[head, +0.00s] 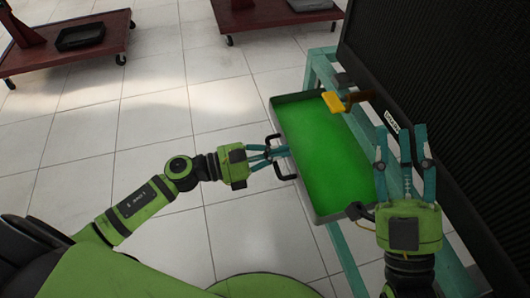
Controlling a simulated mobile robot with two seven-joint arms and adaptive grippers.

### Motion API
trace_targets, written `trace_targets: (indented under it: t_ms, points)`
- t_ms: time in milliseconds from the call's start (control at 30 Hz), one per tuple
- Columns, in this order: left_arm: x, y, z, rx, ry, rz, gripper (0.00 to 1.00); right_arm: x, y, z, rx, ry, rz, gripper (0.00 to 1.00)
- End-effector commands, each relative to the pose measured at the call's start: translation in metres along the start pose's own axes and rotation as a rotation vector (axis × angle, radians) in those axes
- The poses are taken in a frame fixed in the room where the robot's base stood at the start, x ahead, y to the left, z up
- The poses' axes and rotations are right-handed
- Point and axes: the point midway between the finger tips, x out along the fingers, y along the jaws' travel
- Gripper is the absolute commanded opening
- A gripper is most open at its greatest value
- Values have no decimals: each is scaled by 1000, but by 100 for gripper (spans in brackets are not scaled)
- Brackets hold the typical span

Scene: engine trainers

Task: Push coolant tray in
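The coolant tray (331,207) is a shallow grey tray with bright green liquid. It sits in a teal frame (318,70) and sticks out of its left side. My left gripper (281,152) is at the black handle (285,173) on the tray's left side. Its fingers converge over the middle of the handle and look shut on it, though the fingertips partly hide the grip. My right gripper (401,145) is open and empty, above the tray's right edge and in front of the dark panel.
A large dark radiator-like panel (430,70) stands along the right. A yellow-ended part (333,102) hangs over the tray's far end. Red wheeled stands (75,58) (265,18) are at the back. The tiled floor left of the tray is clear.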

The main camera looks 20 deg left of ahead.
Motion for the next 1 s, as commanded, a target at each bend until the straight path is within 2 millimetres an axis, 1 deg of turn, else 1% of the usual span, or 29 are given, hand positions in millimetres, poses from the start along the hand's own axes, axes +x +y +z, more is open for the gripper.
trace_targets:
  t_ms: [33, 200, 300, 400, 500, 600, 700, 1000]
  points:
    - [14, 0, 3, 1, -6, -2, 0, 0, 2, 6, -1, -30, 5, 40]
    - [58, 0, 3, 1, -5, -2, 0, -1, 6, 23, -1, -121, 14, 40]
    - [82, 0, 3, 1, -6, -2, 0, -2, 7, 30, -1, -157, 18, 40]
    - [103, 0, 2, 1, -4, -1, 0, -2, 8, 32, 0, -169, 19, 40]
    - [119, 0, 2, 1, -4, -1, 0, -3, 8, 32, 0, -167, 19, 40]
    - [130, 0, 1, 0, -3, -1, 0, -2, 7, 32, 0, -163, 18, 40]
    - [135, 0, 0, 1, -1, 0, 0, -2, 7, 31, 0, -160, 18, 40]
    - [138, 0, 1, 1, -3, 1, 0, -2, 7, 30, 0, -157, 17, 40]
